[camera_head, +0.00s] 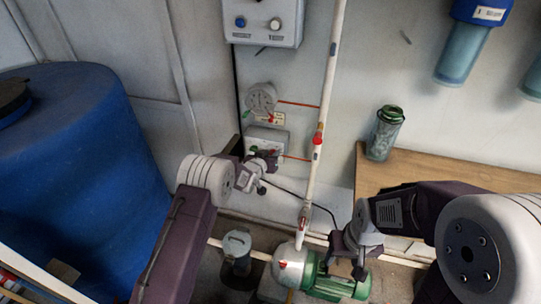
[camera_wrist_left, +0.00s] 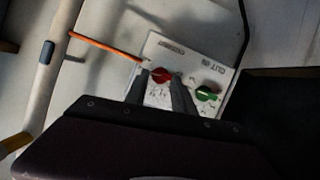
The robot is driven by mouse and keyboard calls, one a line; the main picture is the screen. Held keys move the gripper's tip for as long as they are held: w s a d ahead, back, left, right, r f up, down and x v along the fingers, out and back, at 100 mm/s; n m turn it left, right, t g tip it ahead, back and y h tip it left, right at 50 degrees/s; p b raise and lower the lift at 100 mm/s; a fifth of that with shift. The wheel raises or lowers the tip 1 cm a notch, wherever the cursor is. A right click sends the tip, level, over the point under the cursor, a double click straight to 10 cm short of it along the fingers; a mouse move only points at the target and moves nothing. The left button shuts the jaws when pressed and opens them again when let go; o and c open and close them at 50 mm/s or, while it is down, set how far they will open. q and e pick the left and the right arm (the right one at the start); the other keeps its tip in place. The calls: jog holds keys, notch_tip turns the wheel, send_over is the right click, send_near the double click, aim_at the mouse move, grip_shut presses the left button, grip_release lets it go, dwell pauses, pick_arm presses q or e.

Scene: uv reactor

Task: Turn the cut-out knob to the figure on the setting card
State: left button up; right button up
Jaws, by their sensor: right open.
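A small grey control box (camera_head: 268,136) is on the wall under the gauge, and it also fills the middle of the left wrist view (camera_wrist_left: 195,68). A red knob (camera_wrist_left: 161,75) and a green knob (camera_wrist_left: 207,94) are on its face. My left gripper (camera_head: 268,158) is at the box. In the left wrist view its fingers (camera_wrist_left: 159,82) stand apart on either side of the red knob; I cannot tell whether they touch it. A small card with red on it (camera_head: 270,118) is below the gauge; its figure is too small to read. My right gripper (camera_head: 345,266) is open and empty, low by the green motor.
A round gauge (camera_head: 261,98) is above the box. A white vertical pipe (camera_head: 325,100) with a red valve is to the right. A blue tank (camera_head: 75,170) is at left. A green motor (camera_head: 335,285) is below, and a wooden bench (camera_head: 450,172) with a jar (camera_head: 384,135) is at right.

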pick_arm(q)
jog(key=shift+f+m+b, duration=0.15)
jog(key=shift+m+b, duration=0.15)
jog(key=shift+b, duration=0.2)
grip_shut()
jog(key=shift+d+m+y, duration=0.1)
jog(key=shift+m+y, duration=0.3)
jog(key=o, duration=1.1)
grip_release()
jog(key=shift+s+r, duration=0.1)
jog(key=shift+r, duration=0.15)
jog(key=p+v, duration=0.1)
jog(key=v, duration=0.8)
jog(key=shift+f, duration=0.15)
